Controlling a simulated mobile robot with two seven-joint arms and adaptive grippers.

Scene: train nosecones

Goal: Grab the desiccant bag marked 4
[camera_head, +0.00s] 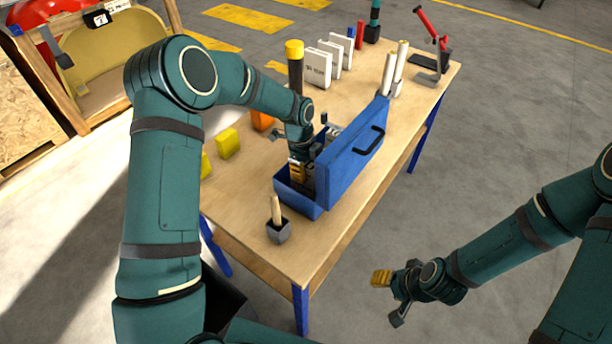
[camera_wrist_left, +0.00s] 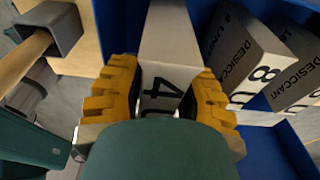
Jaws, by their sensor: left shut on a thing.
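The desiccant bag marked 4 (camera_wrist_left: 166,84) is a white block-shaped pack between the two yellow-padded fingers of my left gripper (camera_wrist_left: 163,92) in the left wrist view. The gripper is shut on it. In the head view my left gripper (camera_head: 298,170) reaches down into the blue toolbox (camera_head: 296,199) on the table, and the bag is mostly hidden there. My right gripper (camera_head: 388,297) is empty, with its fingers apart, over the floor right of the table.
Other desiccant bags, one marked 8 (camera_wrist_left: 245,58), stand beside the held one. The toolbox's raised blue lid (camera_head: 350,148) stands along its right side. A small grey pot (camera_head: 279,233) is near the front table edge. White boxes (camera_head: 318,68) and a yellow block (camera_head: 228,143) are farther off.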

